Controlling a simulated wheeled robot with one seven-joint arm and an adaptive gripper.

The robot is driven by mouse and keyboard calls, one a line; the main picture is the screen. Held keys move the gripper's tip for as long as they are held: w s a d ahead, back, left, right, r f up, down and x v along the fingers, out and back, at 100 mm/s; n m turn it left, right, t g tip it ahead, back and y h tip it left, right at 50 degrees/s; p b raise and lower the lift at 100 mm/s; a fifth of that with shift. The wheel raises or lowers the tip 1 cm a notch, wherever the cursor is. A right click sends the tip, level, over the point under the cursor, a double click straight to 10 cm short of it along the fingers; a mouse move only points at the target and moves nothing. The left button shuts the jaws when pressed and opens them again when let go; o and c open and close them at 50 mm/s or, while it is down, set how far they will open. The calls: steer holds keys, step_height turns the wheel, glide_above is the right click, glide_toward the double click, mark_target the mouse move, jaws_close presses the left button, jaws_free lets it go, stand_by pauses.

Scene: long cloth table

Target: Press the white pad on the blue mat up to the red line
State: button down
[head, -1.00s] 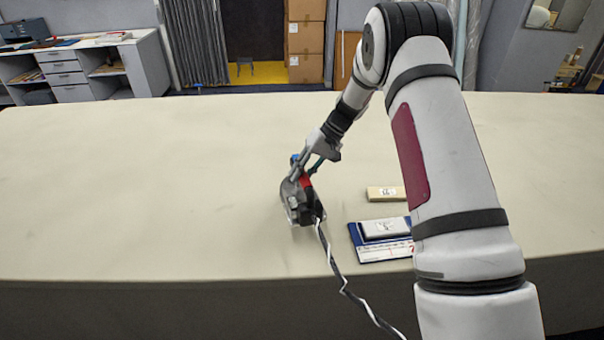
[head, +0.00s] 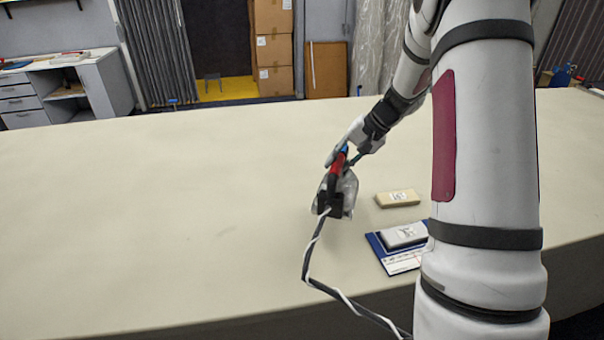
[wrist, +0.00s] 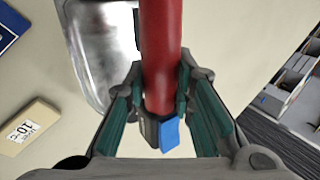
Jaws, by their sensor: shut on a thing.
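My gripper (head: 343,152) is shut on the red handle of a corded iron-like tool (head: 337,192). In the wrist view the red handle (wrist: 160,55) stands between my green-padded fingers, with a shiny metal plate (wrist: 105,50) beside it. The blue mat (head: 377,245) lies right of the tool, near the table's front edge. A printed strip shows in front of the pad; I cannot make out the red line clearly. My arm hides the mat's right end.
A cream block (head: 397,198) with a label lies behind the mat; it also shows in the wrist view (wrist: 25,128). The tool's cord (head: 308,262) runs down over the front edge toward me. The table (head: 180,220) is clear on the left.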

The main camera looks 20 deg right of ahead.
steer(key=s+d+m+t+h+b, duration=0.2)
steer(key=s+d+m+h+b, duration=0.45)
steer(key=s+d+m, duration=0.6)
steer(key=shift+n+y, duration=0.25)
steer(key=shift+n, duration=0.4)
steer(key=shift+s+d+f+b, duration=0.15)
steer(key=shift+s+f+b, duration=0.15)
steer(key=shift+f+b, duration=0.55)
steer(key=shift+s+d+f+b, duration=0.15)
steer(key=shift+s+f+b, duration=0.15)
steer(key=shift+f+b, duration=0.55)
steer(key=shift+s+d+f+b, duration=0.15)
steer(key=shift+s+f+b, duration=0.15)
steer(key=shift+f+b, duration=1.15)
steer(key=shift+s+a+f, duration=0.1)
steer(key=shift+f, duration=0.1)
step_height(320, 180, up, 7)
steer(key=p, duration=0.5)
steer(key=shift+r+p, duration=0.15)
steer(key=shift+p, duration=0.2)
